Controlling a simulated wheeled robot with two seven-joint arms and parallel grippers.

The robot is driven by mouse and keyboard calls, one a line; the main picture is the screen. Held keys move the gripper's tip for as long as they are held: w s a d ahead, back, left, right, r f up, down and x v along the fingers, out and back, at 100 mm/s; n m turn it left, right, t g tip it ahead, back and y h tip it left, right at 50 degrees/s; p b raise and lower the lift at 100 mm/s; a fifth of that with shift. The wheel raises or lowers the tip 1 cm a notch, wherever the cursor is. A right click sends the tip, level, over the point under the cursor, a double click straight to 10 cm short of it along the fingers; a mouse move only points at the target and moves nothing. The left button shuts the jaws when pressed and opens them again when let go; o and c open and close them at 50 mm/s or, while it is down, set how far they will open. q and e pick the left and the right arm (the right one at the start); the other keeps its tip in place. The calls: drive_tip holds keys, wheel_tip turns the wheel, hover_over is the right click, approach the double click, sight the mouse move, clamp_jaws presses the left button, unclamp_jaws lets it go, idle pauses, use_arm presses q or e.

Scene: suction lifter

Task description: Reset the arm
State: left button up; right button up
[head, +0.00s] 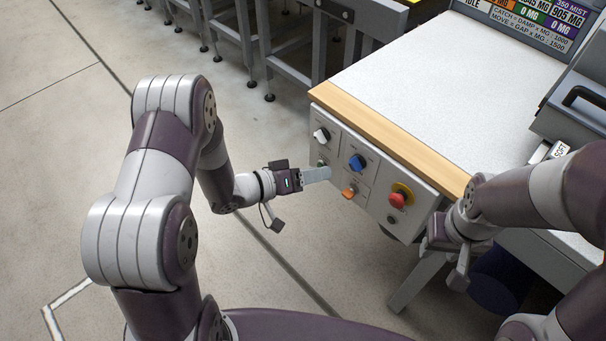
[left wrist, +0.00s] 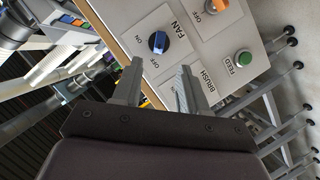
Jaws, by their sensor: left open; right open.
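The control panel (head: 375,185) is on the front of the white-topped table. It carries a white knob (head: 321,134), a blue knob (head: 357,161), an orange knob (head: 349,192) and a red push button on a yellow ring (head: 398,197). My left gripper (head: 326,174) is open and empty, in front of the panel's left part. In the left wrist view its two fingers (left wrist: 159,80) stand apart, near the blue FAN knob (left wrist: 158,42). A green FEED button (left wrist: 243,58) is to their right. My right gripper (head: 458,270) is low, right of the panel; its opening is hard to see.
The tabletop (head: 430,75) is bare in its middle. A grey machine (head: 580,100) and a display (head: 540,20) are on the right. Metal frames (head: 290,50) stand behind. The floor (head: 60,130) on the left is clear.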

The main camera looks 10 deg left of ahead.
use_arm(q)
drive_tip(key=shift+v, duration=1.75)
